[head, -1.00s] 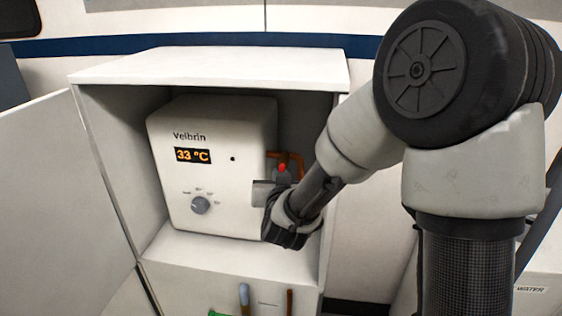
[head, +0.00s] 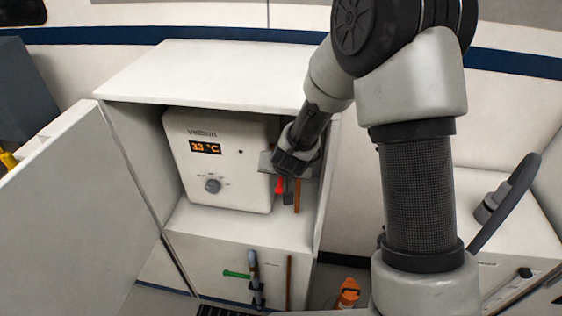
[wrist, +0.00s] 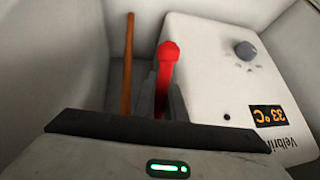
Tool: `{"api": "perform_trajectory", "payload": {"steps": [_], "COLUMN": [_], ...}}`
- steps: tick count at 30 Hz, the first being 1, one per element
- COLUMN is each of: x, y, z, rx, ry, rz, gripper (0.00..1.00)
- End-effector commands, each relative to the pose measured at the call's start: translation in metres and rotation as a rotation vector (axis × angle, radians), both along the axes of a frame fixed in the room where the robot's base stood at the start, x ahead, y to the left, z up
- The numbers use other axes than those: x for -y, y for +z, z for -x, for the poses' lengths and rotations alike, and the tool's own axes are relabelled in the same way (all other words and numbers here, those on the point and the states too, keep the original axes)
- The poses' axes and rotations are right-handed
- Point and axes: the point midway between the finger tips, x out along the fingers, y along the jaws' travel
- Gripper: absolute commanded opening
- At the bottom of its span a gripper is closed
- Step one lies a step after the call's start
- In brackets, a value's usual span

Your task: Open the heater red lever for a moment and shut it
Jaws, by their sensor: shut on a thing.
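The heater (head: 222,165) is a white box with an orange "33 °C" display and a grey knob, standing in an open white cabinet. Its red lever (head: 280,186) shows at the heater's right side, just below my wrist. In the wrist view the red lever (wrist: 168,58) lies between the two grey fingers, its rounded end beyond them. My gripper (wrist: 162,88) is shut on the lever. In the head view my gripper (head: 287,184) reaches down beside the heater, and my wrist hides the lever's base.
A copper pipe (head: 297,196) runs close to the right of the lever. The cabinet's right wall and top (head: 235,66) are close to my arm. The open door (head: 85,215) stands at left. An orange bottle (head: 348,292) is on the floor.

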Motion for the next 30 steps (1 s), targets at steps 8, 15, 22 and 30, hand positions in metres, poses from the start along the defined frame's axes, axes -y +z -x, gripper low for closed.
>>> {"api": "perform_trajectory", "payload": {"steps": [8, 15, 22, 30], "x": [0.0, 0.0001, 0.0, 0.0], "y": [-0.0009, -0.0014, -0.001, 0.0023], "z": [0.0015, 0.0016, 0.0015, 0.0026], "rx": [-0.028, -0.028, -0.027, -0.025], "ry": [0.0, 0.0, 0.0, 0.0], "rz": [-0.004, -0.004, -0.005, -0.005], "gripper": [0.0, 0.0, 0.29, 0.29]}}
